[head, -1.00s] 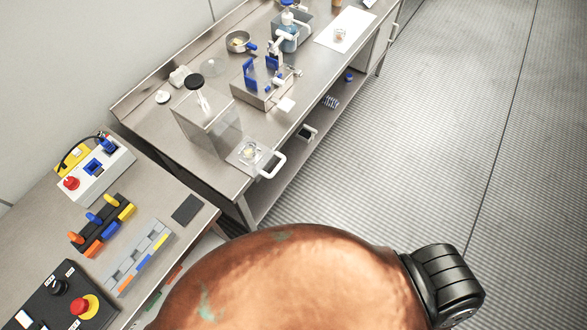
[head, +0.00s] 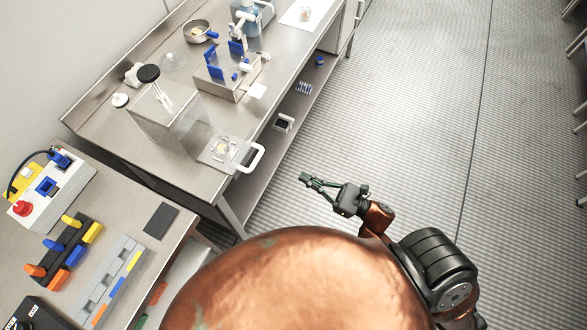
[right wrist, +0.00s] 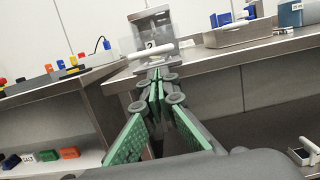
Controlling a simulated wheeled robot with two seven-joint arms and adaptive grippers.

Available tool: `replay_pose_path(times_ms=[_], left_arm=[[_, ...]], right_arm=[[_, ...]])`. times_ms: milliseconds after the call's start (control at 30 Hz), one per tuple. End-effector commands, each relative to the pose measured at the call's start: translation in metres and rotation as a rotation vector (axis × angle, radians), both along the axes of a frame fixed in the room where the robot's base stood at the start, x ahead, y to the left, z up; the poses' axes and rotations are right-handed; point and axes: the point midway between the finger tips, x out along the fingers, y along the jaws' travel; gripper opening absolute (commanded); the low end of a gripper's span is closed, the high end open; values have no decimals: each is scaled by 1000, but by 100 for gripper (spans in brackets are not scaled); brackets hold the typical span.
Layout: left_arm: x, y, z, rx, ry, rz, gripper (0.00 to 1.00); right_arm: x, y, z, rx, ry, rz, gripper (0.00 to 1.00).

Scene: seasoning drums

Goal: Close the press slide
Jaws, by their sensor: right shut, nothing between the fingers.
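The press is a clear box (head: 168,122) with a black-knobbed plunger (head: 149,74), standing on the steel bench near its front corner. Its slide (head: 221,150) is pulled out at the front, with a small pale item on it. The slide's white handle (head: 256,158) sticks out past the bench edge. In the right wrist view the press (right wrist: 152,28) and the white handle (right wrist: 150,52) lie ahead, beyond the fingertips. My right gripper (head: 305,178) is shut and empty, to the right of and below the handle, apart from it. It also shows in the right wrist view (right wrist: 156,78). My left gripper is out of view.
A steel block with blue uprights (head: 225,82), a pan (head: 196,31) and a blue container (head: 250,14) stand farther along the bench. A lower shelf (head: 262,172) runs beneath. The left table (head: 128,223) holds control boxes and coloured blocks.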

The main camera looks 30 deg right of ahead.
Motion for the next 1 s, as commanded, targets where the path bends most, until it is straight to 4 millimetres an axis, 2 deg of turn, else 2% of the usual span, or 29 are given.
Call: replay_pose_path(times_ms=[167,533,733,1000], left_arm=[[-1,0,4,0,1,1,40],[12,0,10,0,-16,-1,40],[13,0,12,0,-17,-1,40],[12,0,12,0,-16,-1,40]], right_arm=[[26,20,9,3,-3,1,0],[81,62,21,3,3,0,0],[96,74,24,4,4,-1,0],[100,77,24,4,6,-2,0]])
